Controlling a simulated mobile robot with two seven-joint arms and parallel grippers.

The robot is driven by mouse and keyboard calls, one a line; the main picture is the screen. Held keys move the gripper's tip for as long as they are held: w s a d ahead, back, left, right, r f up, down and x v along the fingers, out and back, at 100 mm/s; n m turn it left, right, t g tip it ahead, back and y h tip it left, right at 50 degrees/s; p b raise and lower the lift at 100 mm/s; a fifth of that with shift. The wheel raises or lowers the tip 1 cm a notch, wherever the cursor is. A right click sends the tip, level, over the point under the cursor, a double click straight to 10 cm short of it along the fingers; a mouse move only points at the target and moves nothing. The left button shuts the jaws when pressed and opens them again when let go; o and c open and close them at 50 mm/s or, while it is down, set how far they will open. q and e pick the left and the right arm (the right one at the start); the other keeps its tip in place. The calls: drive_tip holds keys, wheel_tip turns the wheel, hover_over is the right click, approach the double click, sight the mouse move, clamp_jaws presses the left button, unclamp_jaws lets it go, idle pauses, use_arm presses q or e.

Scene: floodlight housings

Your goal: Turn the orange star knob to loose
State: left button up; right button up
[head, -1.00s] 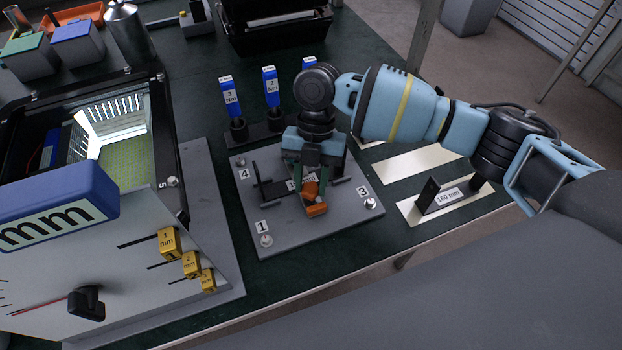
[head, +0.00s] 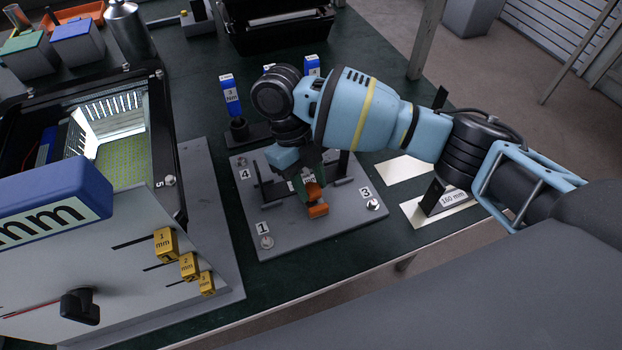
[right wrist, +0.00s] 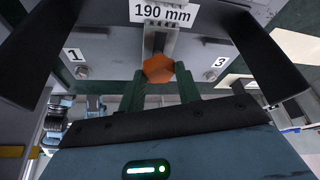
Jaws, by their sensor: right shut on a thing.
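The orange star knob (head: 314,193) is on a fixture on the grey plate (head: 330,237), mostly covered by my right gripper in the head view. In the right wrist view the orange knob (right wrist: 158,68) shows between two green fingers, just below the "190 mm" label. My right gripper (head: 308,190) comes down from above, tilted, with its fingers shut on the knob. No loose marking can be read. My left gripper is not in view.
The plate has numbered corner screws and dark upright brackets. Blue "Nm" drivers (head: 230,95) stand behind it. An open floodlight housing (head: 165,183) and a grey board with yellow mm blocks (head: 166,244) lie left. A "160 mm" gauge (head: 452,198) is on the right.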

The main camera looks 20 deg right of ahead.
drive_tip(key=n+h, duration=0.1)
drive_tip(key=n, duration=0.2)
drive_tip(key=shift+s+a+n+t+h+b, duration=0.1)
drive_tip(key=shift+n+t+h+b, duration=0.45)
drive_tip(key=shift+n, duration=1.05)
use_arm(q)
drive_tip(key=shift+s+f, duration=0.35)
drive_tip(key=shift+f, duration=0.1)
use_arm(e)
drive_tip(key=shift+t, duration=0.25)
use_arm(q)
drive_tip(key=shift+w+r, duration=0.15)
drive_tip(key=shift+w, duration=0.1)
use_arm(e)
drive_tip(key=shift+n, duration=0.3)
drive_tip(key=o, duration=0.8)
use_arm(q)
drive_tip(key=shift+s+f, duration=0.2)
use_arm(e)
drive_tip(key=shift+o, duration=0.9)
